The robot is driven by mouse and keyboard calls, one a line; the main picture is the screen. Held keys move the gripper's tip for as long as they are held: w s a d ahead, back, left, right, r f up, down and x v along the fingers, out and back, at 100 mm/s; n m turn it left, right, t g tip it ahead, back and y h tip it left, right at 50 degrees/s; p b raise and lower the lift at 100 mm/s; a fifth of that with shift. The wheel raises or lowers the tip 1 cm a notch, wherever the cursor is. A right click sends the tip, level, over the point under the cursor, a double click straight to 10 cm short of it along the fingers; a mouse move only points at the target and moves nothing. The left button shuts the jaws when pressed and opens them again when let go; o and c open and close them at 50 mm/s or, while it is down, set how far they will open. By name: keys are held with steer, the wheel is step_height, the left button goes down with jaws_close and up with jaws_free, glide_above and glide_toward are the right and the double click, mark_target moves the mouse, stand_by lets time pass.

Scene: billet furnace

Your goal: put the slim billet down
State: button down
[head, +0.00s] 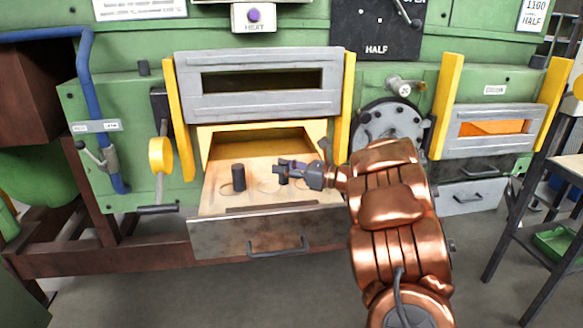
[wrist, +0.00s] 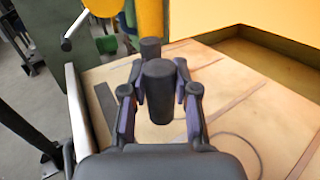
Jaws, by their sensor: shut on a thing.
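My gripper (head: 288,169) is over the pulled-out drawer (head: 255,205) of the furnace, low above its pale floor. It is shut on the slim billet (wrist: 158,92), a dark upright cylinder between the two fingers. In the head view the held billet is mostly hidden by the fingers. I cannot tell whether its lower end touches the drawer floor. A second dark billet (head: 238,177) stands upright to the left of my gripper, inside a ring mark. It also shows in the wrist view (wrist: 150,47), just beyond the held one.
Ring marks (head: 268,186) lie on the drawer floor, with bare floor around them. The yellow-lined opening (head: 262,143) is behind, under a raised grey door (head: 260,84) between yellow posts. A yellow-knobbed lever (head: 161,155) stands at left. A dark table (head: 540,185) is at right.

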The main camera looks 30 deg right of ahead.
steer(key=shift+w+d+f+p, duration=0.1)
steer(key=shift+w+d+p, duration=0.2)
steer(key=shift+w+d, duration=0.45)
steer(key=shift+w+d+p, duration=0.3)
steer(key=shift+w+d, duration=0.2)
steer(key=shift+d, duration=0.4)
steer(key=shift+w+d+f+p, duration=0.1)
steer(key=shift+w+d+p, duration=0.2)
steer(key=shift+w+d, duration=0.45)
steer(key=shift+d+f+p, duration=0.15)
steer(key=shift+f+p, duration=0.45)
steer(key=shift+f, duration=0.85)
steer(key=shift+s+f, duration=0.1)
steer(key=shift+f, duration=0.2)
steer(key=shift+f+b, duration=0.2)
steer(key=shift+b, duration=0.1)
steer(key=c, duration=0.9)
jaws_free()
steer(key=shift+r, duration=0.15)
steer(key=shift+r+p, duration=0.15)
steer(key=shift+p, duration=0.3)
steer(key=b+v, duration=0.4)
steer(key=v, duration=0.8)
